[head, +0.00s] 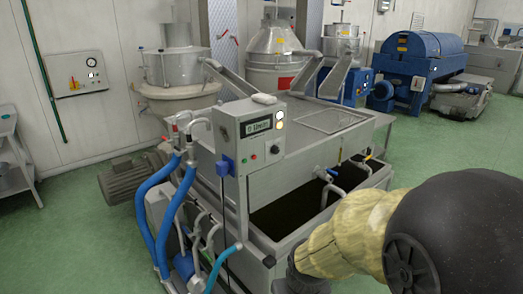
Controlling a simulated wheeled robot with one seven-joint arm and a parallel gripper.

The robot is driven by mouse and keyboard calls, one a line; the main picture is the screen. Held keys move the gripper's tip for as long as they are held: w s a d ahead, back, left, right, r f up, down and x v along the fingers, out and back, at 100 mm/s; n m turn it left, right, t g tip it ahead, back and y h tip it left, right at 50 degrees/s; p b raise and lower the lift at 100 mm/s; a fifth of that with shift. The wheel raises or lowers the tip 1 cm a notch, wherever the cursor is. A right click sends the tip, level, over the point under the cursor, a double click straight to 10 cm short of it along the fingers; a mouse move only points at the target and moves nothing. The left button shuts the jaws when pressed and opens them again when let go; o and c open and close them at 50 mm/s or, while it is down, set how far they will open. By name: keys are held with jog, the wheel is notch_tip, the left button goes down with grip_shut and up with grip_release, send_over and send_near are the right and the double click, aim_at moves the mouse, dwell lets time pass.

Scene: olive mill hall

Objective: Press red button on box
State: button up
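A grey control box (235,146) stands upright on the near corner of a steel machine, left of the picture's middle. Its front has a small dark display (257,125), lit round lamps at the right edge, and a black knob (275,150). A small red button (253,157) sits low on the front, left of the knob, with a small green spot beside it. Nothing covers the red button. My arm enters at the lower right in a yellowish sleeve, below and right of the box and apart from it in the picture. My gripper's fingers do not show.
The steel machine (335,100) has open dark troughs below the box, with pipes and a blue-handled valve. Blue hoses (150,205) hang at its left. A wall panel (76,75) is at the far left. Green floor (435,160) is free at the right.

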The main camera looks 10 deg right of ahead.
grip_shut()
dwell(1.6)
